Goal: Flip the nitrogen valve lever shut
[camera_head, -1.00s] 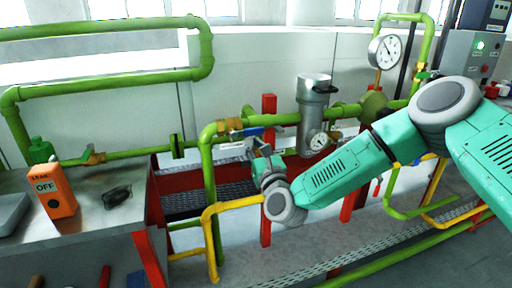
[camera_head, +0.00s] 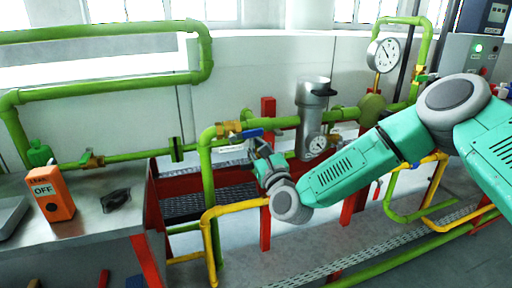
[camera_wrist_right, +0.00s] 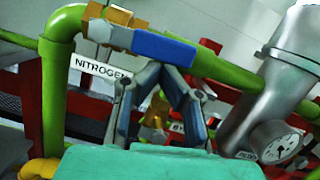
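The nitrogen valve has a brass body (camera_head: 229,129) and a blue lever (camera_head: 253,133) lying along the green pipe, pointing right. In the right wrist view the blue lever (camera_wrist_right: 164,48) crosses above my fingertips, and a white NITROGEN label (camera_wrist_right: 101,72) hangs below the pipe. My right gripper (camera_head: 261,147) is just below the lever. In the right wrist view its fingers (camera_wrist_right: 163,72) lean together and their tips look closed, with nothing seen between them. I cannot tell whether the tips touch the lever. My left gripper is not in view.
A grey metal cylinder (camera_head: 313,112) with a small gauge (camera_head: 317,143) stands right of the valve. Green and yellow pipes (camera_head: 232,208) run below. An orange OFF box (camera_head: 51,194) sits on the left bench. A larger gauge (camera_head: 384,55) is at upper right.

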